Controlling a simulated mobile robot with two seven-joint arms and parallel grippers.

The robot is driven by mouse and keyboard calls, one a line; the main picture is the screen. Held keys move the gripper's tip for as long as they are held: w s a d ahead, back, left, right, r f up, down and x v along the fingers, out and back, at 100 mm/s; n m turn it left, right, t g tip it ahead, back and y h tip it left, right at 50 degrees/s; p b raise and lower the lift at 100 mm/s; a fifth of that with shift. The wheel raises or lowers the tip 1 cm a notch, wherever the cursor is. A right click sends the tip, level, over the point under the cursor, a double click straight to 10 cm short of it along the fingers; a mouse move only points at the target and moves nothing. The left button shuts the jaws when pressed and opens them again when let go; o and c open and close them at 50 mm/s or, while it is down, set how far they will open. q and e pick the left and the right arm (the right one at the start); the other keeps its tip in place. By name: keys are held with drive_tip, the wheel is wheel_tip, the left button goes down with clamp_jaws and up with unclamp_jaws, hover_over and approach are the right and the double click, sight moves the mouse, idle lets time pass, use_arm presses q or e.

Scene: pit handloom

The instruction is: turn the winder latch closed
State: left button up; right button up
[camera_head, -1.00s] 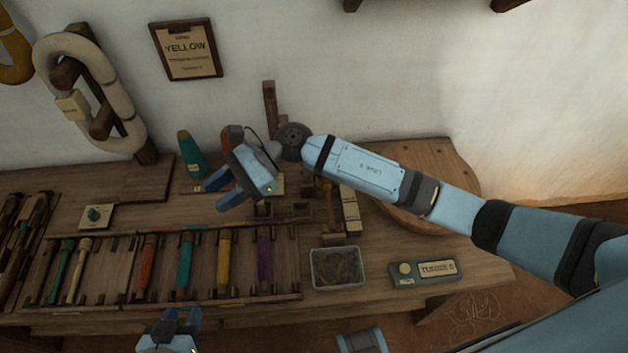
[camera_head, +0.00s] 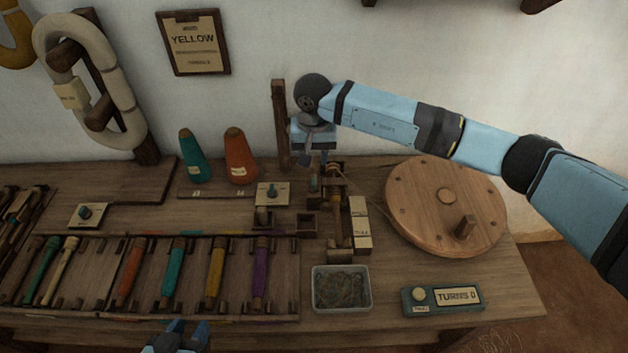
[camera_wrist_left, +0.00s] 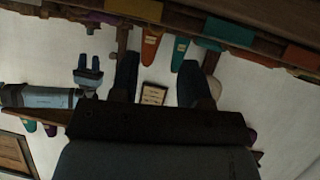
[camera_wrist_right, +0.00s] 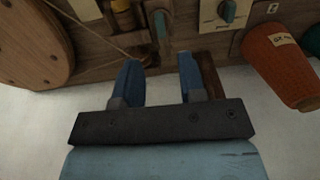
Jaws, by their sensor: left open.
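The winder (camera_head: 338,215) stands on the bench, a wooden frame with a yellowish spool part. A small grey-teal upright lever (camera_head: 315,182), which looks like the latch, is at its rear left; it also shows in the right wrist view (camera_wrist_right: 160,24). I cannot tell whether it is closed. My right gripper (camera_head: 316,160) points down just above and behind the lever. In the right wrist view its fingers (camera_wrist_right: 160,70) are apart with nothing between them, and the lever is ahead of them. My left gripper (camera_head: 182,332) is open and empty at the bench's front edge.
A plate with a teal knob (camera_head: 272,194) is left of the winder. A large wooden wheel (camera_head: 445,200) is to the right. An orange cone (camera_head: 240,158) and a teal cone (camera_head: 193,158) stand behind. A metal tray (camera_head: 342,290) and a turns counter (camera_head: 442,297) are in front.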

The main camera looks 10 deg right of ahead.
sight(314, 181)
wheel_tip(314, 181, down, 8)
drive_tip(key=shift+f+b, duration=0.2)
drive_tip(key=shift+b, duration=0.2)
clamp_jaws()
